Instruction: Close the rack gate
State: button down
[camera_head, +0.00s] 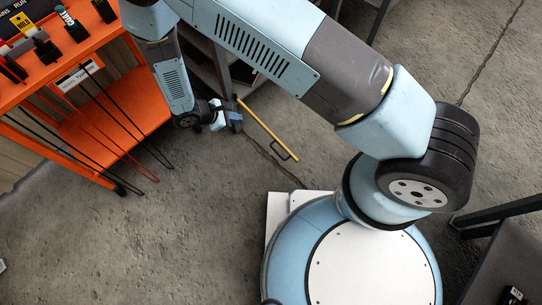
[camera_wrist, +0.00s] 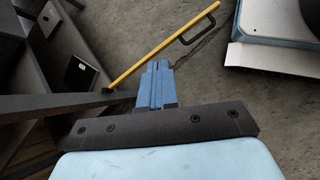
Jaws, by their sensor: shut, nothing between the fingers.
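The rack gate is a yellow bar (camera_head: 262,125) with a black handle (camera_head: 283,152). It stands swung out from the dark rack (camera_head: 206,72) over the floor. In the wrist view the bar (camera_wrist: 160,48) runs from the rack side up to the right, with its handle (camera_wrist: 198,28) near the far end. My gripper (camera_head: 236,117) is close to the bar's rack end, beside the rack post. In the wrist view my blue fingers (camera_wrist: 157,82) are together and empty, pointing toward the bar. Whether they touch it I cannot tell.
An orange cart (camera_head: 150,115) with black and red rods (camera_head: 125,152) stands at the left. A dark bench frame (camera_head: 495,215) is at the right edge. Bare concrete floor (camera_head: 190,225) lies around the gate. In the wrist view the rack's dark shelves (camera_wrist: 45,60) are at the left.

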jog(key=s+d+f+n+t, duration=0.1)
jog(key=s+d+f+n, duration=0.15)
jog(key=s+f, duration=0.5)
jog(key=s+d+f+n+t, duration=0.2)
jog(key=s+f+n, duration=0.15)
jog(key=f, duration=0.75)
jog(key=d+r+x, duration=0.1)
jog(key=x, duration=1.1)
jog(key=shift+w+d+r, duration=0.15)
jog(key=shift+w+d, duration=0.05)
jog(key=shift+w, duration=0.3)
jog(key=shift+w+d, duration=0.1)
